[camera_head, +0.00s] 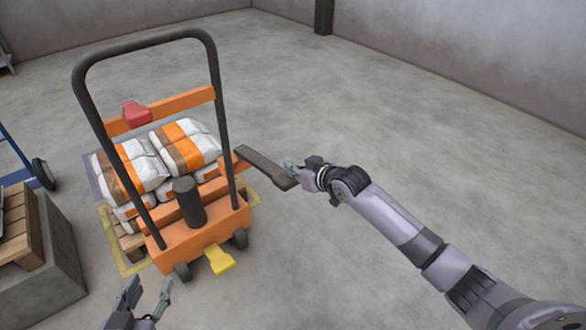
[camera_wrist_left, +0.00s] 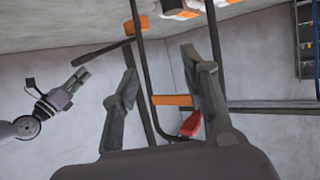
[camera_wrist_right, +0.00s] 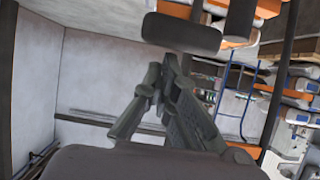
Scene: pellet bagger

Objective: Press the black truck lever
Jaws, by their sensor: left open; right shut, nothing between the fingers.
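The black lever (camera_head: 264,167) is a flat dark bar sticking out from the right side of the orange truck (camera_head: 195,238). It also shows in the left wrist view (camera_wrist_left: 101,53), and its broad end shows in the right wrist view (camera_wrist_right: 182,33). My right gripper (camera_head: 291,168) is shut and empty at the lever's outer end. In the right wrist view its fingertips (camera_wrist_right: 162,72) lie close to that end; I cannot tell whether they touch. My left gripper (camera_head: 147,290) is open and empty, low in front of the truck.
White and orange bags (camera_head: 184,145) are stacked on a pallet beyond the truck's black handle frame (camera_head: 148,42). A red part (camera_head: 136,113) sits on the orange crossbar. A yellow pedal (camera_head: 219,260) sticks out at the front. The floor to the right is clear.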

